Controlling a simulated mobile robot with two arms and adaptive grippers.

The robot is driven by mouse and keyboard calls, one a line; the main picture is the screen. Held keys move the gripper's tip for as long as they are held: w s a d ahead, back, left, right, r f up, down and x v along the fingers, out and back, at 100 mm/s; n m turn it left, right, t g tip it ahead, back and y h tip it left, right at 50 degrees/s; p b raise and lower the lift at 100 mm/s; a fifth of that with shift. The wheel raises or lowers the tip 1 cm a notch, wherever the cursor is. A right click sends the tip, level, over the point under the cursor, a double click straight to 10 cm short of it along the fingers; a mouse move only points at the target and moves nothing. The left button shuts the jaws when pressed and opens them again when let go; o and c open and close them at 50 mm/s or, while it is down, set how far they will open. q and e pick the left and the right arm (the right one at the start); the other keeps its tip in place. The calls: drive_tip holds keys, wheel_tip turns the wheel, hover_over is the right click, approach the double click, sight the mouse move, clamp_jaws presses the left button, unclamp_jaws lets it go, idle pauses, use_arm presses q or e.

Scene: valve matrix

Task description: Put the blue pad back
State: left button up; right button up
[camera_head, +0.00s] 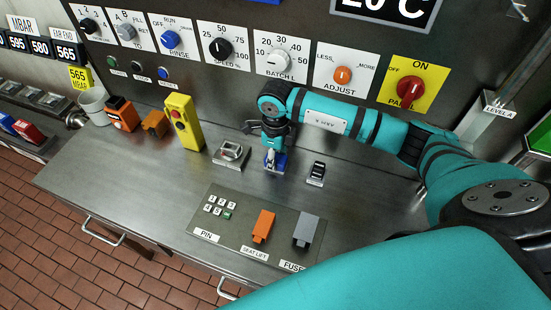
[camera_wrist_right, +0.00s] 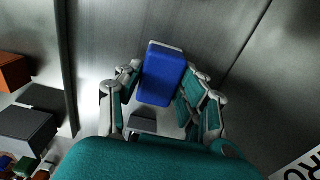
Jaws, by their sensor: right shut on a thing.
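The blue pad (camera_head: 281,163) is held by my right gripper (camera_head: 272,148) just above or on the steel counter, between a silver-topped item and a black-topped item. I cannot tell whether it touches the counter. In the right wrist view the blue pad (camera_wrist_right: 162,76) sits between the two fingers of the right gripper (camera_wrist_right: 157,88), which are closed in on its sides. A small grey block (camera_wrist_right: 142,125) shows below the pad there. The underside of the pad is hidden. My left gripper is in neither view.
The silver-topped item (camera_head: 231,154) and the black-topped item (camera_head: 316,173) stand close on either side. A yellow box with buttons (camera_head: 184,122) is farther left. In front lie a keypad (camera_head: 219,206), an orange block (camera_head: 263,225) and a grey block (camera_head: 306,230). A knob panel rises behind.

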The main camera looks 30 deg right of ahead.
sight(276, 158)
drive_tip(key=o, duration=1.1)
drive_tip(key=shift+r, duration=0.35)
use_arm(q)
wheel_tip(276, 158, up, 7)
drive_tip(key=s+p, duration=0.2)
drive_tip(key=p, duration=0.4)
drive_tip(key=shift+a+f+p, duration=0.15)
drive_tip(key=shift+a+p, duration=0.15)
drive_tip(key=shift+p, duration=0.1)
use_arm(e)
wheel_tip(276, 158, up, 11)
drive_tip(key=shift+r, duration=0.2)
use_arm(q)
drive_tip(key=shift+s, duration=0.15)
